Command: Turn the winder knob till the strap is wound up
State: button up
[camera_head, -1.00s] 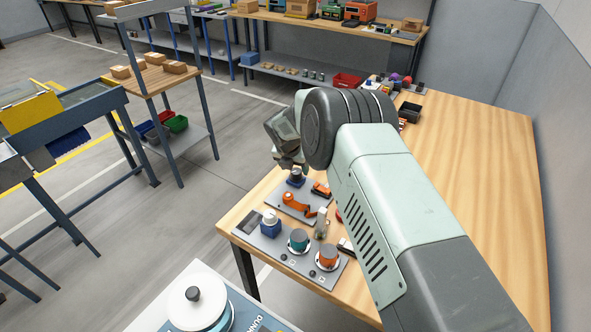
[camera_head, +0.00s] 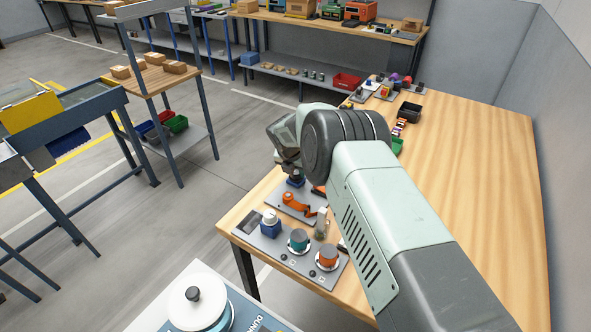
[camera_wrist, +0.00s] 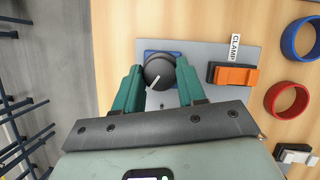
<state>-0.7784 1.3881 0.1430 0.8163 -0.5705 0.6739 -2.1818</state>
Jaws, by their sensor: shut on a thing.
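The dark round winder knob (camera_wrist: 158,73), with a white pointer line, sits on a blue base (camera_wrist: 150,54) on a grey plate (camera_wrist: 205,58). The pointer slants to the lower left in the wrist view. My gripper (camera_wrist: 160,70) has its green fingers on either side of the knob and is shut on it. In the head view my gripper (camera_head: 291,166) is over the blue base (camera_head: 295,182). An orange spool with an orange strap (camera_head: 290,199) lies in front of it on the same plate. My gripper body hides this part in the wrist view.
An orange clamp (camera_wrist: 234,75) labelled CLAMP is close right of my gripper. Blue (camera_wrist: 299,39) and red (camera_wrist: 286,99) rings lie farther right. Another panel (camera_head: 292,252) with teal and orange knobs stands nearer. The table's right side is clear.

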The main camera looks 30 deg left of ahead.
jog(key=m+h, duration=0.1)
jog(key=m, duration=0.3)
jog(key=shift+a+m+h, duration=0.1)
jog(key=shift+m+h, duration=0.2)
jog(key=shift+h, duration=0.1)
jog(key=o, duration=1.1)
jog(key=shift+c, duration=0.2)
jog(key=v, duration=1)
jog(key=shift+s+r, duration=0.25)
jog(key=shift+r, duration=0.1)
